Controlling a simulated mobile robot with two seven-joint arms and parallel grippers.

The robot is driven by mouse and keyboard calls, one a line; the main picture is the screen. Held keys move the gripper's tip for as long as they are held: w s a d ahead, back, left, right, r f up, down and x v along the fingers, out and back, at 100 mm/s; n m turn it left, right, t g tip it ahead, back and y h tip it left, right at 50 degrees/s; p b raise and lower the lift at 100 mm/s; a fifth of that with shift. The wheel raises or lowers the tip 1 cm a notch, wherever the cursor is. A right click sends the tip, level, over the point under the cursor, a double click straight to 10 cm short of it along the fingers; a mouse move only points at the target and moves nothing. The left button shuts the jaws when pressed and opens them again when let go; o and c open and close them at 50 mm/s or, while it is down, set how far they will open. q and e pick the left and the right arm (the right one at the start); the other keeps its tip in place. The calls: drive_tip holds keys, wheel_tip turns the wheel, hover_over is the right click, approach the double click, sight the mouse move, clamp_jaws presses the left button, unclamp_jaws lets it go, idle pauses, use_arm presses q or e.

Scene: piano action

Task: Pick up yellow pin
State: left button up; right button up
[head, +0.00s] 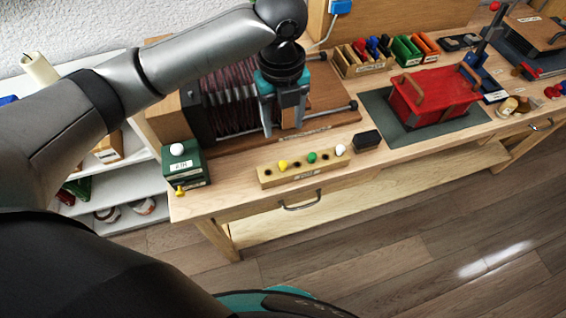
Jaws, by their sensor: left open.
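A wooden peg block (263,178) with several holes lies near the table's front edge. It holds a yellow-headed pin (282,165), a green-headed pin (312,157) and a white-headed pin (340,150). Another small yellow piece (180,191) is at the table's left edge, in front of a green box; I cannot tell whether it lies flat or stands. My left gripper (284,128) points down, open and seemingly empty, behind and above the peg block. It is in front of the dark piano action and apart from both yellow pieces. My right gripper is not in view.
A green box (184,165) with a white ball on top stands at the left corner. The piano action (228,103) is behind the gripper. A black block (367,140) sits right of the peg block. A red box (434,95) stands on a dark mat (397,133).

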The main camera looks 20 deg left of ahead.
sight(283, 163)
use_arm(q)
wheel_tip(283, 163, down, 15)
drive_tip(key=shift+w+a+r+b, duration=0.1)
drive_tip(key=shift+b, duration=1.05)
clamp_jaws()
